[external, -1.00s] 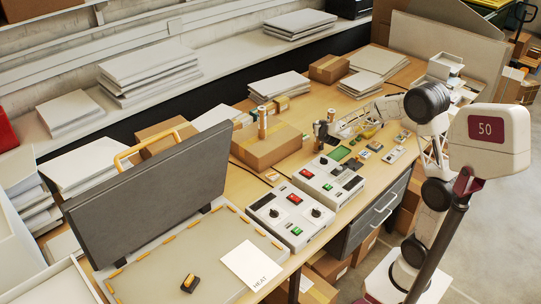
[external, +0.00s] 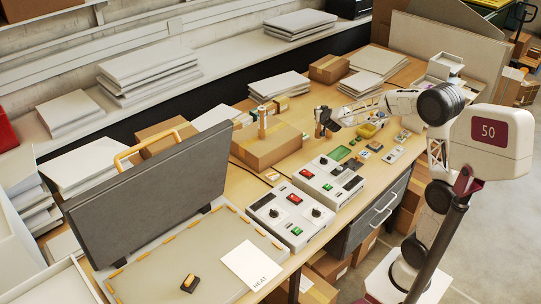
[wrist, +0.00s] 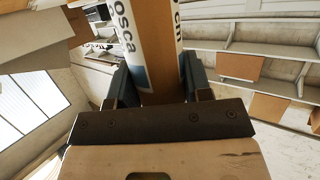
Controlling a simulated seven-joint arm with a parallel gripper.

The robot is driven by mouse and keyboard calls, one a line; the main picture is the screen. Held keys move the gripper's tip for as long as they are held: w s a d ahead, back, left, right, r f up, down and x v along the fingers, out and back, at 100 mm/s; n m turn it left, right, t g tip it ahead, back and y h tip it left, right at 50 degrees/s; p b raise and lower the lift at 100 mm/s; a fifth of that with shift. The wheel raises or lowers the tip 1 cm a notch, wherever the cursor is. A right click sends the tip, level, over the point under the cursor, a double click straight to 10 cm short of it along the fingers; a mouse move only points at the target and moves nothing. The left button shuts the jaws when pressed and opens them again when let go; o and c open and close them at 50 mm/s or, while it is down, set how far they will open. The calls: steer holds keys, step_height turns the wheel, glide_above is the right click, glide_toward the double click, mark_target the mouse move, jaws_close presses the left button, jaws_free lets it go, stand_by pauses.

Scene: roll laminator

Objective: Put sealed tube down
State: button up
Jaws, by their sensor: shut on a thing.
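A tan cardboard tube (wrist: 160,40) with a white and blue printed label fills the upper middle of the wrist view. My gripper (wrist: 155,88) is shut on it, with one dark finger on each side. The tube's ends are out of that view. In the external view my gripper (external: 322,118) is over the far half of the wooden table, just right of a cardboard box. The held tube is small there and partly covered by the fingers. I cannot tell whether its lower end touches the table.
A similar tube (external: 262,123) stands upright at the cardboard box (external: 268,150). Two control boxes (external: 328,180) with red and green buttons are in front of my gripper. Small green and yellow items and cards (external: 375,146) lie to its right. A grey press lid (external: 150,190) stands raised at left.

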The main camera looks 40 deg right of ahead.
steer(key=shift+r, duration=0.1)
stand_by(0.3)
step_height(320, 180, up, 24)
steer(key=w+a+n+g+y, duration=0.1)
steer(key=w+a+n+y, duration=0.3)
steer(key=a+n+y, duration=0.45)
steer(key=w+a+n+g+y, duration=0.1)
steer(key=w+a+n+y, duration=0.2)
steer(key=a+n+y, duration=0.55)
step_height(320, 180, down, 18)
steer(key=m+y, duration=0.1)
steer(key=shift+a, duration=0.2)
stand_by(0.8)
steer(key=shift+w, duration=0.2)
steer(key=w+f, duration=0.1)
steer(key=w, duration=1.4)
steer(key=shift+w+d+f, duration=0.15)
steer(key=shift+w+d, duration=0.15)
steer(key=shift+w, duration=0.1)
